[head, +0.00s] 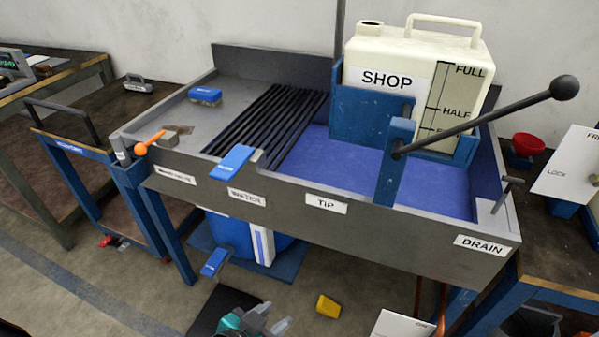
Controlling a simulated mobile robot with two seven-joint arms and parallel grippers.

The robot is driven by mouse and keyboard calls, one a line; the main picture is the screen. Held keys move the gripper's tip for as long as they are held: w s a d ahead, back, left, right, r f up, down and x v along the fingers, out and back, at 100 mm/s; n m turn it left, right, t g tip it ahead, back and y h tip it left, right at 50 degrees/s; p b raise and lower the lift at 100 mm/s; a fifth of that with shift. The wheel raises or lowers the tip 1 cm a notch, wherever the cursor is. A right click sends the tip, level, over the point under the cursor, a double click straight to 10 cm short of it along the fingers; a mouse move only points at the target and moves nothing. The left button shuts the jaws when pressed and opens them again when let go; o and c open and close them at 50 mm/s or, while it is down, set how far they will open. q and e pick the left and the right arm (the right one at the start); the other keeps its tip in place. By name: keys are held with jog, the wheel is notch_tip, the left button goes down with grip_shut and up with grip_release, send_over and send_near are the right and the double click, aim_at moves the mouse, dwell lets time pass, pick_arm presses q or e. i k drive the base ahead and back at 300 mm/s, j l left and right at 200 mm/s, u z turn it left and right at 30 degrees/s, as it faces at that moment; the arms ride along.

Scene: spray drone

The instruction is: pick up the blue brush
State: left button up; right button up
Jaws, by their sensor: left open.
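The blue brush (205,95) looks like a small blue block with a darker underside. It lies on the grey left deck of the sink bench, near the back left, beside the black ribbed rack. My left gripper (278,312) shows at the bottom edge, low in front of the bench. Its grey fingers are apart and nothing shows between them. It is well away from the brush, nearer to me and lower. My right gripper is not in view.
The bench's front wall (326,206) stands between my gripper and the deck. Black bars (268,122) lie right of the brush. A large cream SHOP tank (420,60) and a long black lever (480,117) fill the right.

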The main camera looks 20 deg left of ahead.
aim_at(211, 96)
jog(key=u, duration=1.3)
